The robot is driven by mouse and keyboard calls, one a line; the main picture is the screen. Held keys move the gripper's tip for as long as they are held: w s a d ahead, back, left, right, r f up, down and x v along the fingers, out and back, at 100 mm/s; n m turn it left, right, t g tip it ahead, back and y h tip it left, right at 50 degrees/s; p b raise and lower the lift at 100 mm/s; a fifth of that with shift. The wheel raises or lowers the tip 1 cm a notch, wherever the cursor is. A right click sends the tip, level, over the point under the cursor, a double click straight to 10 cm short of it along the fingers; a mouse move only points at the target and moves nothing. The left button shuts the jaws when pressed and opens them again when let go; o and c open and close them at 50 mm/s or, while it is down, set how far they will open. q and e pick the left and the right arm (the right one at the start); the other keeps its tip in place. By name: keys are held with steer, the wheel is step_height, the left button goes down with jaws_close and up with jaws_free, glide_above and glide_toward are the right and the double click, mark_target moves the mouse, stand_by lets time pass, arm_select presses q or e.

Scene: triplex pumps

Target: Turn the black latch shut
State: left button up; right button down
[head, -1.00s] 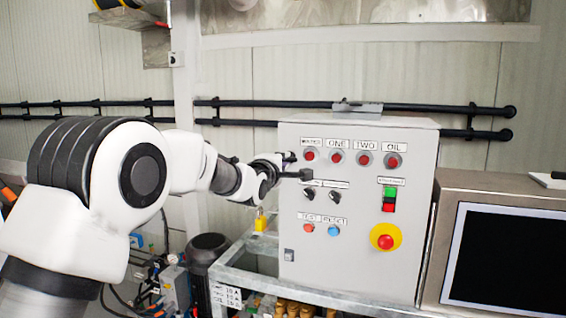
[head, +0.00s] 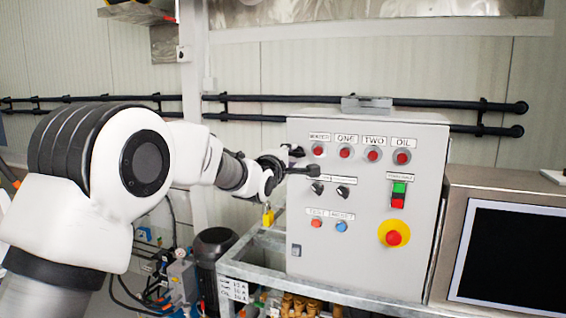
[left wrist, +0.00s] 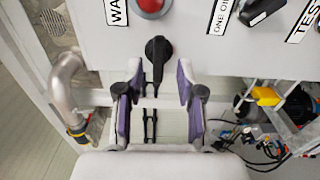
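The black latch (left wrist: 157,50) shows in the left wrist view at the edge of the grey control box (head: 365,260), its handle pointing down in that picture, toward my gripper. My left gripper (left wrist: 158,82) is open. Its two purple-padded fingers are spread on either side of the end of the latch handle, with a gap on both sides; I cannot tell whether they touch it. In the head view, my left gripper (head: 298,161) is at the box's upper left edge, and the latch is hard to tell from the dark fingers there. My right gripper is in neither view.
Red buttons (head: 373,154), two black knobs (head: 342,193) and a yellow-ringed red stop button (head: 393,233) sit on the box front. A yellow padlock (head: 267,217) hangs left of the box. A dark screen (head: 515,258) stands to the right.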

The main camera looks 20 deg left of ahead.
arm_select(q)
steer(key=s, duration=1.1)
steer(key=shift+a, duration=0.2)
